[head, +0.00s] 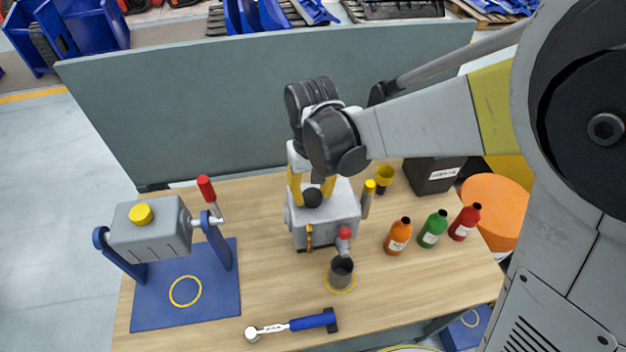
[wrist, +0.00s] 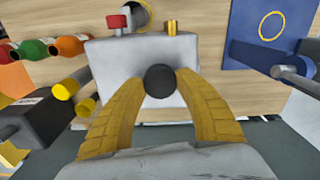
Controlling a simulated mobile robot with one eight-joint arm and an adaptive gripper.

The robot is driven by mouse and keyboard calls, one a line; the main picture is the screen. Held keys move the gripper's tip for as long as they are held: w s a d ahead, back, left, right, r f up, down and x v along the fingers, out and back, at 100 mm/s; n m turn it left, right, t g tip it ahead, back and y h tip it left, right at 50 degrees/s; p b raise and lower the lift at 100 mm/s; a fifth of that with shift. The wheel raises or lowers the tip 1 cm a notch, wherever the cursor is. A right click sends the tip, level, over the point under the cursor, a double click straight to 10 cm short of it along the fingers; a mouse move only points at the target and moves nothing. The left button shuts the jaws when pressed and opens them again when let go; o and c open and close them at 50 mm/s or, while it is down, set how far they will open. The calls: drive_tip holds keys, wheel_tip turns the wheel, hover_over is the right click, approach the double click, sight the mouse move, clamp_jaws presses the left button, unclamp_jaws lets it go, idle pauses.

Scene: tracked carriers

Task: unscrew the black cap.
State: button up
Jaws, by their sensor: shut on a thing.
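The black cap (head: 313,197) is a round knob on top of a grey metal housing (head: 328,222) in the middle of the table. My gripper (head: 313,190) reaches down over it from above, with its yellow fingers on either side. In the wrist view the black cap (wrist: 160,81) sits between the two curved fingertips, and my gripper (wrist: 160,84) is shut on it. The housing (wrist: 120,62) lies right under the cap, and the cap appears seated on it. The underside of the cap is hidden.
A dark cup (head: 341,273) stands before the housing's red-handled tap (head: 345,233). Orange (head: 398,236), green (head: 432,230) and red (head: 465,222) bottles stand to the right. A crank unit with a yellow cap (head: 141,215) stands left. A ratchet (head: 292,325) lies in front.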

drive_tip(key=n+b, duration=0.1)
drive_tip(key=n, duration=0.4)
drive_tip(key=shift+f, duration=0.1)
drive_tip(key=n, duration=0.4)
drive_tip(key=shift+n, duration=0.4)
drive_tip(key=o, duration=1)
drive_tip(key=shift+c, duration=0.2)
